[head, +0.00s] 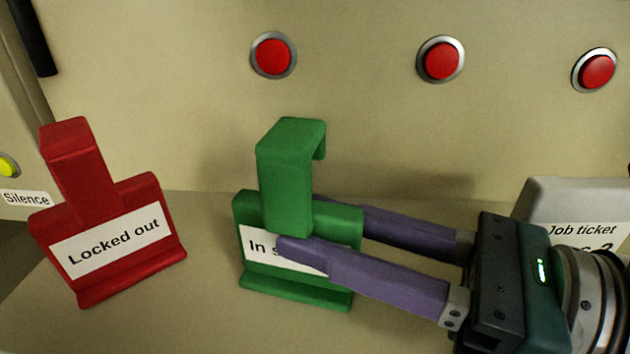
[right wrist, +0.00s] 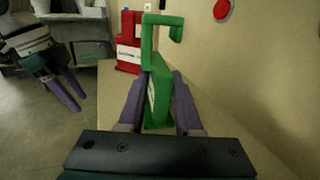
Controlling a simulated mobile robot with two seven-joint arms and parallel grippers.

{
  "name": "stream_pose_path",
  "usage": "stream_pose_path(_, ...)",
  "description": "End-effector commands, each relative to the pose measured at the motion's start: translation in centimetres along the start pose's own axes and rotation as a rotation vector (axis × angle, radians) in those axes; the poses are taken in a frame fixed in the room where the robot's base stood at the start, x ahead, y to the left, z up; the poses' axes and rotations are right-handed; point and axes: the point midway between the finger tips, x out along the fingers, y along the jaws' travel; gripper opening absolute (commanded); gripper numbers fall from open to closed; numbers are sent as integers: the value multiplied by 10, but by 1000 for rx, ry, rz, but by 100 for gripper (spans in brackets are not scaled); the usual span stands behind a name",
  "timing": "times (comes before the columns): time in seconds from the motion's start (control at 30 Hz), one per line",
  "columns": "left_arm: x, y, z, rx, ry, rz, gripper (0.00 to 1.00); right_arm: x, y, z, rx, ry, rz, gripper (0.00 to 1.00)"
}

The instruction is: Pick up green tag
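The green tag (head: 285,190) stands upright on the ledge in the middle of the head view, with a hook-shaped top and a white label starting "In s". My right gripper (head: 300,225) comes in from the right with one purple finger in front of the tag and one behind. The front finger hides much of the label. In the right wrist view the green tag (right wrist: 158,95) fills the gap between the fingers, which appear to touch both sides. My left gripper (right wrist: 70,92) hangs empty at the left of that view, fingers apart, away from the tag.
A red "Locked out" tag (head: 105,220) stands on the ledge to the left. A grey "Job ticket" holder (head: 575,195) is behind my right gripper. Red buttons (head: 273,56) line the panel above. A yellow button (head: 8,167) labelled "Silence" is at the left edge.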

Motion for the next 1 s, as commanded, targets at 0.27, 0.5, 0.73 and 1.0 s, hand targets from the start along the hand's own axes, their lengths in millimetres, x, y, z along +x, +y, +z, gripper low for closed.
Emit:
stream_pose_path(0.27, 0, 0, 0, 0, 0, 0, 50, 0, 0, 0, 0, 1, 0, 0)
stream_pose_path(0.5, 0, 0, 0, -2, 1, 2, 50, 0, 0, 0, 0, 1, 0, 0)
stream_pose_path(0.73, 0, 2, -1, -9, 2, 7, 50, 0, 0, 0, 0, 0, 0, 0)
stream_pose_path(1.0, -7, 2, -3, -10, 2, 8, 50, 0, 0, 15, -4, 1, 1, 0)
